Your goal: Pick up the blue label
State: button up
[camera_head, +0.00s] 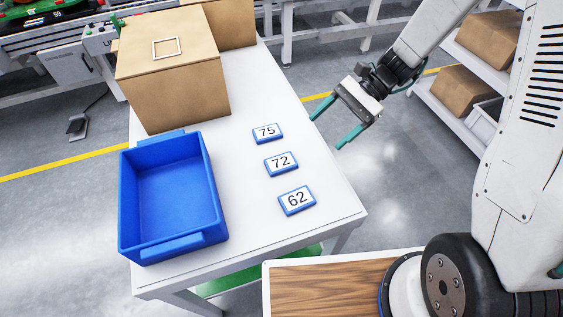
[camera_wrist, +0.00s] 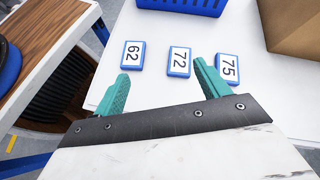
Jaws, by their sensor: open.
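Three blue-edged labels with white faces lie flat in a row on the white table (camera_head: 245,240). They read 75 (camera_head: 267,133), 72 (camera_head: 281,163) and 62 (camera_head: 297,200). In the wrist view, label 62 (camera_wrist: 132,55) is at the left, label 72 (camera_wrist: 179,61) in the middle and label 75 (camera_wrist: 228,69) at the right. My gripper (camera_head: 332,128) is open and empty, off the table's right edge, apart from the labels. In the wrist view its teal fingers (camera_wrist: 160,87) are spread on the near side of the labels.
An empty blue bin (camera_head: 212,190) stands on the table left of the labels. A cardboard box (camera_head: 172,75) with a white square outline on top stands behind it. Shelves with boxes (camera_head: 463,88) are at the right. Bare table lies around the labels.

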aim_at(288, 159)
jog(key=w+f+m, duration=0.1)
jog(key=f, duration=0.1)
jog(key=w+f+m+y, duration=0.1)
jog(key=f, duration=0.2)
jog(key=a+f+m+y, duration=0.1)
jog(key=f, duration=0.2)
jog(key=shift+w+a+m, duration=0.1)
jog(key=shift+w+m, duration=0.3)
jog(key=shift+a+f+t, duration=0.15)
jog(key=shift+f+t, duration=0.15)
jog(key=shift+y, duration=0.3)
jog(key=x, duration=0.7)
jog(key=shift+a+f, duration=0.15)
jog(key=shift+a, duration=0.1)
jog(key=c, duration=1.1)
